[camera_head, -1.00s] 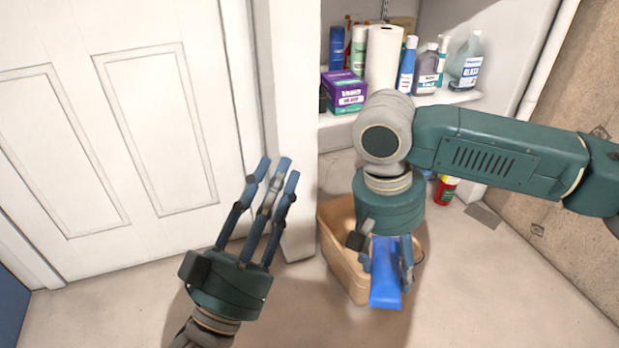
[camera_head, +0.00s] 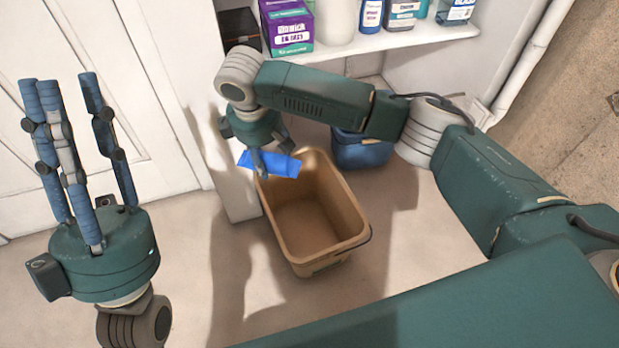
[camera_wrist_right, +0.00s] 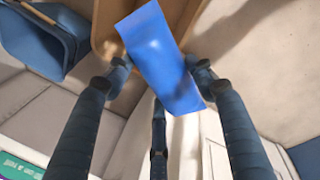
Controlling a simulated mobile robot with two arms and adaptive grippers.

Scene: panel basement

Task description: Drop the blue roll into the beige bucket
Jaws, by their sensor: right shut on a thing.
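The blue roll (camera_head: 270,163) is in my right gripper (camera_head: 262,160), at the far left end of the beige bucket (camera_head: 318,262) in the head view. The bucket stands on the floor, and its visible inside is empty. In the right wrist view the blue roll (camera_wrist_right: 161,60) sits between the fingers of my right gripper (camera_wrist_right: 160,75), with part of the beige bucket (camera_wrist_right: 104,30) behind it. I cannot tell the roll's exact height above the rim. My left gripper (camera_head: 75,110) is open and empty, fingers pointing up, at the left, well apart from the bucket.
A dark blue container (camera_head: 362,152) stands behind the bucket. A white shelf (camera_head: 380,42) holds a purple box (camera_head: 290,28) and several bottles. A white post (camera_head: 190,100) and a white door (camera_head: 110,110) are at the left. The floor right of the bucket is clear.

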